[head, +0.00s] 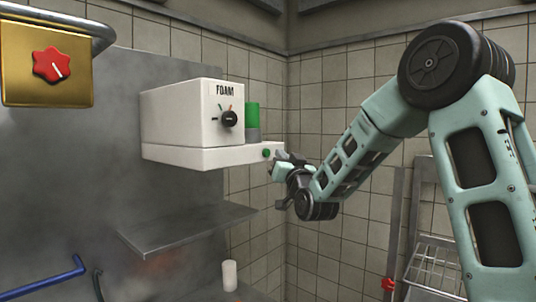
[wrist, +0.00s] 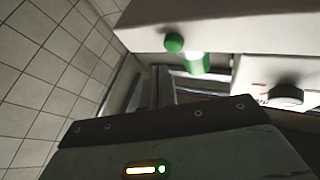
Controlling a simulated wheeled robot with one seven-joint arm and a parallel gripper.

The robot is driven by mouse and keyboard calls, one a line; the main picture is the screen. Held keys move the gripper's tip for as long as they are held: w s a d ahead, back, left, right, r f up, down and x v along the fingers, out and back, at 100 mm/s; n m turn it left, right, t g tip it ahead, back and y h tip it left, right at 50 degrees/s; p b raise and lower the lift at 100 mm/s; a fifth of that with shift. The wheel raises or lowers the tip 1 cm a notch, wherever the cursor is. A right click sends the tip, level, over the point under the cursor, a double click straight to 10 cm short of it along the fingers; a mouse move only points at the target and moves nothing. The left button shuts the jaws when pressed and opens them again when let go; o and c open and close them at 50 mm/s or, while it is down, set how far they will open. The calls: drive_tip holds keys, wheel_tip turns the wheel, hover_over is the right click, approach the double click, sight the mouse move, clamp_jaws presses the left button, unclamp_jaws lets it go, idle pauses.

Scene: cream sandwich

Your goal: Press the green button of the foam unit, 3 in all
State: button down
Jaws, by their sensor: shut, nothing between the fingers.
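The foam unit (head: 180,122) is a white box marked FOAM on the left metal wall, with a protruding lower base. Its round green button (head: 266,153) is on the right end of the base's front. The button also shows in the wrist view (wrist: 174,42), top centre. My gripper (head: 281,158) is shut and empty, just right of the button in the head view. In the wrist view the fingers (wrist: 160,88) appear just below the button. I see no clear contact, and the exact gap cannot be told.
A black dial (head: 229,118) is on the unit's front, with a green cylinder (head: 252,117) beside it. A metal shelf (head: 185,230) is below, above a white cylinder (head: 229,275). A wire rack (head: 435,262) stands at right.

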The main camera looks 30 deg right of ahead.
drive_tip(key=shift+w+a, duration=0.2)
drive_tip(key=shift+w, duration=0.4)
drive_tip(key=shift+w+f+b, duration=0.1)
drive_tip(key=shift+b, duration=0.25)
idle(1.4)
drive_tip(key=shift+w+a, duration=0.15)
drive_tip(key=shift+w, duration=0.15)
drive_tip(key=shift+w+a+b, duration=0.15)
drive_tip(key=shift+w+b, duration=0.25)
drive_tip(key=shift+b, duration=0.1)
idle(0.6)
drive_tip(key=shift+s, duration=0.1)
drive_tip(key=shift+s+d+b, duration=0.3)
drive_tip(key=shift+s+b, duration=0.3)
drive_tip(key=shift+s, duration=0.15)
